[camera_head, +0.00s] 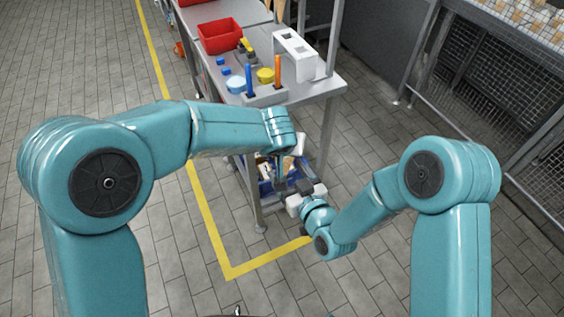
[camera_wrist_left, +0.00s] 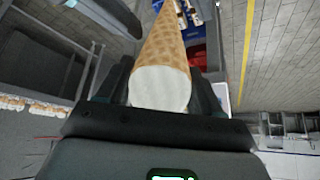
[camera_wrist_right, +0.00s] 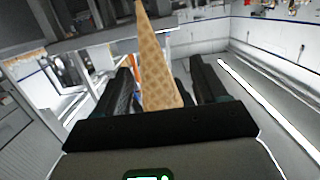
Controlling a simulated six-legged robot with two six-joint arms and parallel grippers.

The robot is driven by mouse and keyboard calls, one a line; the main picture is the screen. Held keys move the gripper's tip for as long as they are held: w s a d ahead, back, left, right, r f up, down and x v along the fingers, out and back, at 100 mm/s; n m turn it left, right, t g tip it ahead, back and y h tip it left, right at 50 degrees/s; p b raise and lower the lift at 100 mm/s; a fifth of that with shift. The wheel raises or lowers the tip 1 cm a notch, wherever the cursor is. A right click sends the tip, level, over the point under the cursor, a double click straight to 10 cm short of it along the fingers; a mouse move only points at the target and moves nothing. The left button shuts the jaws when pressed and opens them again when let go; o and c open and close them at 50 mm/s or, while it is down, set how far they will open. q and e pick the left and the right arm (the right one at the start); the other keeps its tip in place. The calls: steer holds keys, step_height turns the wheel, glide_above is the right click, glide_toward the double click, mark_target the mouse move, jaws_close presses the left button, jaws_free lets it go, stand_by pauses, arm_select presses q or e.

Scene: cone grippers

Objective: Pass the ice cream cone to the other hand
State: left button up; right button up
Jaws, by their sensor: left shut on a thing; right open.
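The ice cream cone, a tan waffle cone with a white round end, shows in the left wrist view (camera_wrist_left: 163,50). My left gripper (camera_wrist_left: 160,80) is shut on it, with a finger on each side near the white end. In the right wrist view the waffle part (camera_wrist_right: 158,70) stands between the spread fingers of my right gripper (camera_wrist_right: 160,85), its narrow tip pointing up in the picture. My right gripper (camera_head: 292,189) is open and meets the left one below the table's front corner in the head view. The cone is hard to make out there.
A grey table (camera_head: 325,88) ahead carries a red bin (camera_head: 220,36), a white holder (camera_head: 294,54), a yellow cup (camera_head: 265,75) and a light-blue bowl (camera_head: 236,84). A blue crate (camera_head: 265,188) sits low under it. A mesh-fronted bench (camera_head: 480,90) stands right.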

steer(key=x, duration=0.5)
steer(key=shift+w+a, duration=0.25)
steer(key=shift+w, duration=0.1)
steer(key=c, duration=0.8)
arm_select(q)
steer(key=o, duration=0.9)
arm_select(e)
steer(key=shift+c, duration=0.2)
